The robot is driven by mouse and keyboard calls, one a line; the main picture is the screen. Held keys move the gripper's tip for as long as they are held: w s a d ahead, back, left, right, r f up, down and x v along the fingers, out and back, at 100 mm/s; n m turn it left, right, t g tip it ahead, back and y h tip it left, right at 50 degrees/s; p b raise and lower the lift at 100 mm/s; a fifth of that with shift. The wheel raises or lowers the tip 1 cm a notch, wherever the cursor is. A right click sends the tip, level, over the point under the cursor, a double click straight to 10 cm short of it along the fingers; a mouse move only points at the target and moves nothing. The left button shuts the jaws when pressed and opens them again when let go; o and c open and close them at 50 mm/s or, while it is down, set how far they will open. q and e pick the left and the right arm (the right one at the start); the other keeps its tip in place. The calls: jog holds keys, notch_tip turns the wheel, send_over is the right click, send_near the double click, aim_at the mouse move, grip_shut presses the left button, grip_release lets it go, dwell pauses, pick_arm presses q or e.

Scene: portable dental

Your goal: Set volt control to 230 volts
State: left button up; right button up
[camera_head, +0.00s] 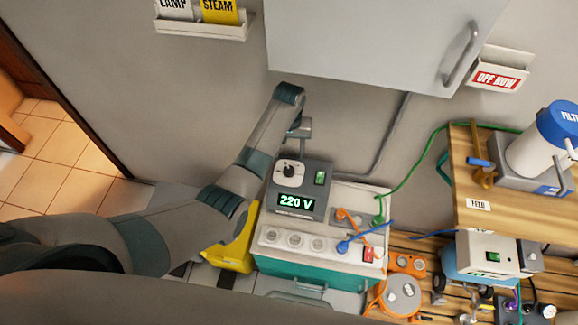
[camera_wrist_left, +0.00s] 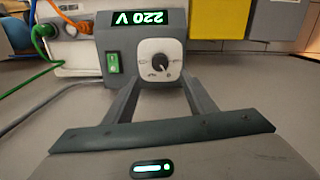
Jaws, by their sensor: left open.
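The volt control is a grey box (camera_head: 315,178) with a lit display (camera_head: 296,202) reading 220 V. Its black dial knob (camera_head: 288,171) sits on a white plate beside a green lit switch (camera_head: 320,178). In the left wrist view the box appears upside down, with the knob (camera_wrist_left: 160,62) ahead and the display (camera_wrist_left: 148,19) above it. My left gripper (camera_head: 297,146) is over the box on the dial's side. In the wrist view its two fingers (camera_wrist_left: 161,88) are open and spread on either side of the dial, with nothing between them. Contact with the knob cannot be told. My right gripper is not in view.
The box stands on a white and teal unit with several sockets (camera_head: 296,240), a red switch (camera_head: 372,254) and plugged cables. A yellow object (camera_head: 232,245) is beside it. A wall cabinet (camera_head: 365,35) hangs above. A wooden shelf (camera_head: 510,220) stands at right.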

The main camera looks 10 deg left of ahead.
aim_at(289, 169)
pick_arm(q)
notch_tip(289, 169, down, 10)
jog(key=shift+f+b, duration=0.15)
jog(key=shift+b, duration=0.2)
jog(key=shift+c, duration=0.6)
jog(key=c, duration=0.9)
